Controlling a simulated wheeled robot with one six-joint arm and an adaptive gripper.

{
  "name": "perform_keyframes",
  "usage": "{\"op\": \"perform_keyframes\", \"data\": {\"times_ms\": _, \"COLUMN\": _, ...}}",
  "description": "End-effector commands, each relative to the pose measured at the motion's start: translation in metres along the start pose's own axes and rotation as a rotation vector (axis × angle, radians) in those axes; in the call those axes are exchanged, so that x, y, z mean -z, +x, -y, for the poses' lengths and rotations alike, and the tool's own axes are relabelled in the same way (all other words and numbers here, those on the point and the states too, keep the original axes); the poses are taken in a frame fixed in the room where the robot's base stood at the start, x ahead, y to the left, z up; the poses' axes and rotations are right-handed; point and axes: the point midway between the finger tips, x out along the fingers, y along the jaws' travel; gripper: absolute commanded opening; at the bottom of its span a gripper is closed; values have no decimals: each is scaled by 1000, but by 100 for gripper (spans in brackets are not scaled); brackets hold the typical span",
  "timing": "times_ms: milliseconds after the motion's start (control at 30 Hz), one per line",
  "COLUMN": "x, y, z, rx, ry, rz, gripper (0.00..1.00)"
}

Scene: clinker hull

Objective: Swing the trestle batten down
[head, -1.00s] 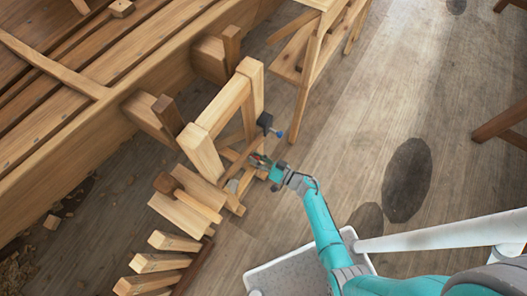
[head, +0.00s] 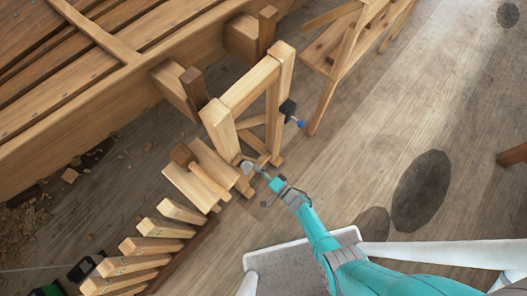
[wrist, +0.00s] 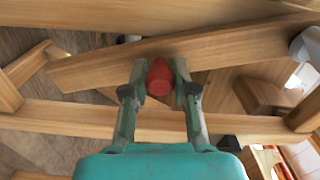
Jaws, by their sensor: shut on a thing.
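The wooden trestle (head: 248,88) stands beside the hull in the head view, with upright posts and crossbars. In the wrist view, the trestle batten (wrist: 230,47) is a slightly tilted wooden board across the upper middle, with a red knob (wrist: 160,76) on its near side. My gripper (wrist: 160,85) has its two fingers closed on either side of the red knob. In the head view, my gripper (head: 254,172) is at the trestle's lower near side. The batten is hard to tell from the other bars there.
A black clamp with a blue tip (head: 289,112) sits on the trestle's right post. A second wooden stand (head: 335,58) is at the upper right. Several wooden blocks (head: 150,245) lie in a row at the lower left. The floor to the right is mostly clear.

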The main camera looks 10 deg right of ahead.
Motion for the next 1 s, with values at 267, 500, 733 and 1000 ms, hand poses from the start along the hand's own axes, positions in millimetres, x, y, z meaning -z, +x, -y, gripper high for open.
{"op": "perform_keyframes", "data": {"times_ms": 267, "x": -29, "y": 0, "z": -3, "rx": -5, "ry": 182, "rz": 4, "gripper": 0}}
{"op": "perform_keyframes", "data": {"times_ms": 500, "x": -42, "y": 0, "z": -2, "rx": -5, "ry": 267, "rz": 2, "gripper": 0}}
{"op": "perform_keyframes", "data": {"times_ms": 733, "x": -45, "y": 0, "z": -2, "rx": -4, "ry": 294, "rz": 2, "gripper": 0}}
{"op": "perform_keyframes", "data": {"times_ms": 1000, "x": -45, "y": 0, "z": -2, "rx": -4, "ry": 295, "rz": 2, "gripper": 0}}
